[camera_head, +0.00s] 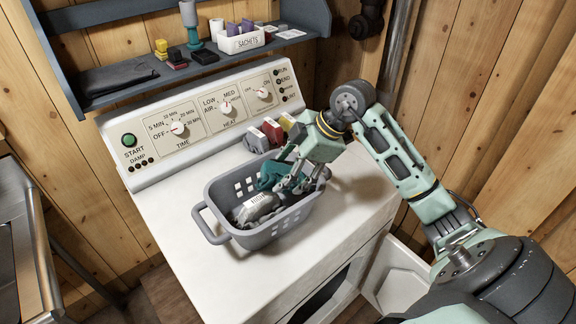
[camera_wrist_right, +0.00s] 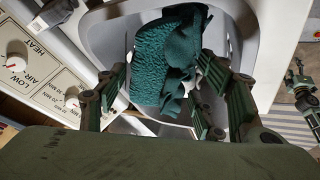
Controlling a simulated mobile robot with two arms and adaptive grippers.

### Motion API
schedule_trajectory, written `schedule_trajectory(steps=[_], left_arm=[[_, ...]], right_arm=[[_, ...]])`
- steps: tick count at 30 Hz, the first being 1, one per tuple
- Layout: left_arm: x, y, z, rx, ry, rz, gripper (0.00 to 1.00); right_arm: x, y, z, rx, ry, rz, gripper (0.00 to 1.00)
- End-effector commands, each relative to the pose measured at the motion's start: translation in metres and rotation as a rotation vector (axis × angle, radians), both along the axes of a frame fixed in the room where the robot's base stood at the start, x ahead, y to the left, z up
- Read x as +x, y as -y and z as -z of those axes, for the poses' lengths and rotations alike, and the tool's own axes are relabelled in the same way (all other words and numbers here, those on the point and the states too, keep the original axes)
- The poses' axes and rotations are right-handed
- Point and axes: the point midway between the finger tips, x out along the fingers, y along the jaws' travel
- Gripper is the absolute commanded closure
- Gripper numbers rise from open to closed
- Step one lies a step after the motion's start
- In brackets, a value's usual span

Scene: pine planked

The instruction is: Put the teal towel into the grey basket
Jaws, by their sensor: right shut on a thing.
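The grey basket (camera_head: 283,224) stands on the white dryer top, with slotted walls and a handle at its left end. Its pale inside shows in the wrist view (camera_wrist_right: 103,38). My right gripper (camera_head: 292,184) is over the right part of the basket, shut on the teal towel (camera_head: 270,175). In the wrist view the towel (camera_wrist_right: 168,60) is bunched between the fingers, over the basket's opening. I cannot tell whether it touches the basket's contents. A grey cloth with a white label (camera_head: 255,208) lies in the basket. A small jointed part at the wrist view's right edge may be my left gripper (camera_wrist_right: 301,82).
The dryer's control panel (camera_head: 200,115) rises behind the basket. Small boxes (camera_head: 272,131) stand between panel and basket. A blue-grey shelf (camera_head: 160,80) above holds a sachet box (camera_head: 241,40), a bottle and a dark folded cloth. The dryer top's front is clear.

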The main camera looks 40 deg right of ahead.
Motion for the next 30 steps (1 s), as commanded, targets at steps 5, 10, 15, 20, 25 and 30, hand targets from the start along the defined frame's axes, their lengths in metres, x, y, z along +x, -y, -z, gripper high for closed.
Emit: schedule_trajectory(steps=[5,10,15,20,25,30], left_arm=[[0.0,0.0016,0.0002,-0.002,0.0,0.0,0.35],[-0.0001,0.002,0.0019,-0.002,0.0,0.0,0.35],[0.0,0.002,0.0013,-0.002,0.0,0.0,0.35],[0.0,0.002,0.0013,-0.002,0.001,0.0,0.35],[0.0,0.0019,0.0011,-0.002,0.001,0.0,0.35],[0.0,0.0018,0.0031,-0.002,0.001,0.0,0.35]], right_arm=[[0.0004,0.0002,0.0,0.0,0.002,0.001,0.72],[0.0,0.0003,0.0032,0.0,0.001,0.0,0.37],[0.0,0.0002,0.0023,0.0,0.001,0.0,0.22],[0.0,0.0001,0.0022,0.0,0.001,0.0,0.18],[0.0,0.0002,0.0019,0.0,0.001,0.0,0.18],[-0.0027,0.0037,-0.0061,-0.002,0.002,0.001,0.18]])
